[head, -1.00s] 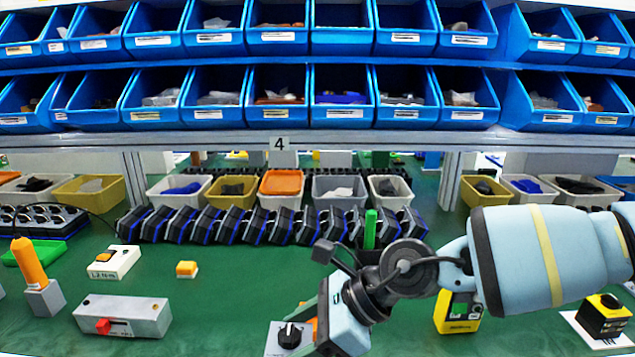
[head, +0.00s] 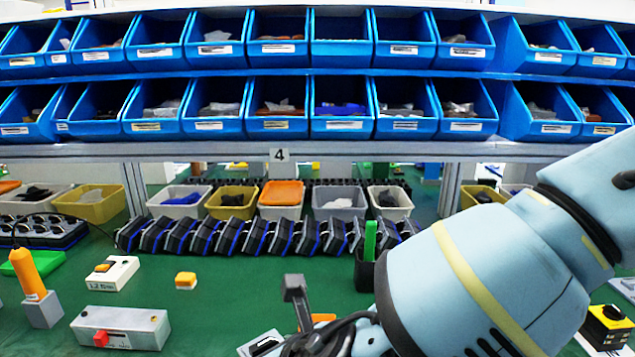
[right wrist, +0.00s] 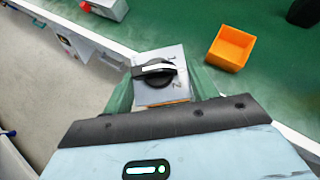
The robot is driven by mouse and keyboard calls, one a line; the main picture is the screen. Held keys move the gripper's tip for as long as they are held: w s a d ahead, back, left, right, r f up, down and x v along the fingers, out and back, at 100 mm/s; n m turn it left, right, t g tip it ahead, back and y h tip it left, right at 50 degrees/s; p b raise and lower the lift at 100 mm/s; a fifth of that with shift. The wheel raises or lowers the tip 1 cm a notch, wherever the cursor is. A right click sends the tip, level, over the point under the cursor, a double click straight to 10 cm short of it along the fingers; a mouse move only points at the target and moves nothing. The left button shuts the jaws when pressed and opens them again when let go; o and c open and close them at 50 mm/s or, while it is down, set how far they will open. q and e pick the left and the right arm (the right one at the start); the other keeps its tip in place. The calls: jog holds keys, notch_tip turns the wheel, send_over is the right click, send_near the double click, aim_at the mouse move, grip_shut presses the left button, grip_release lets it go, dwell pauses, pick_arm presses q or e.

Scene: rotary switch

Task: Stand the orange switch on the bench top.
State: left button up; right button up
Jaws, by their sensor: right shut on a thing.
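The orange switch shows in the right wrist view as a light grey face plate (right wrist: 172,90) with a black rotary knob (right wrist: 154,71). A thin strip of its orange body shows below the plate. My right gripper (right wrist: 161,86) is shut on it, with a green finger on either side. In the head view, only part of the switch's grey plate (head: 258,343) shows at the bottom edge; my right arm hides the fingers. In the wrist view the switch appears over the bench's front edge. Whether it touches the bench top (head: 215,315) cannot be told. My left gripper is not in view.
An open orange box (right wrist: 230,48) stands on the green bench right of the switch in the wrist view. A grey box with a red switch (head: 122,327), an orange-handled post (head: 30,275) and a small yellow button (head: 186,280) stand left. Open bench lies between.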

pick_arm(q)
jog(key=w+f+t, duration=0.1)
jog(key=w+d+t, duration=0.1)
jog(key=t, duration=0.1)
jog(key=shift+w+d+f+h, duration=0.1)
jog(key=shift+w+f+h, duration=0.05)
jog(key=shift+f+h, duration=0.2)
pick_arm(e)
jog(key=s+d+f+m+t+h, duration=0.1)
jog(key=s+d+f+m+h, duration=0.1)
jog(key=d, duration=0.4)
jog(key=s+d+f+m+t+h, duration=0.1)
jog(key=s+d+f+m+h, duration=0.1)
jog(key=d, duration=0.5)
jog(key=f+m+h, duration=0.1)
jog(key=m+h, duration=0.1)
jog(key=m, duration=0.1)
jog(key=shift+s+d+f+m, duration=0.15)
jog(key=shift+s+d+m, duration=0.05)
jog(key=shift+m, duration=0.2)
